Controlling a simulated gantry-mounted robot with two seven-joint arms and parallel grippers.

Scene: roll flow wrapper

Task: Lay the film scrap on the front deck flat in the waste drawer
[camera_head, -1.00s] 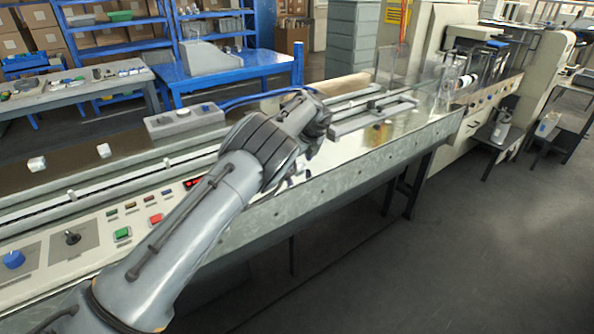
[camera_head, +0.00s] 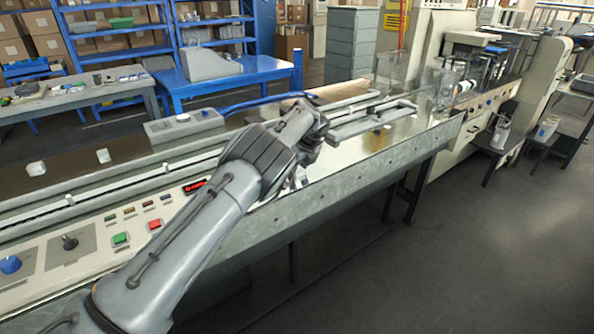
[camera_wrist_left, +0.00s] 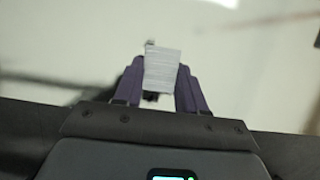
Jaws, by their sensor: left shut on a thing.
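My left gripper (camera_head: 306,158) hangs over the shiny metal front deck (camera_head: 345,165), in the middle of the head view. In the left wrist view, its two dark fingers (camera_wrist_left: 160,88) are shut on a small pale, greyish film scrap (camera_wrist_left: 162,68), which sticks up between them. The scrap is hard to make out in the head view, where the wrist and fingers largely cover that spot. I cannot make out the waste drawer in either view. My right gripper is not in view.
A control panel (camera_head: 130,222) with buttons and a knob lies left of the gripper. A grey frame (camera_head: 372,122) stands on the deck to its right. A grey switch box (camera_head: 184,122) stands behind. The floor (camera_head: 400,275) in front of the deck is clear.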

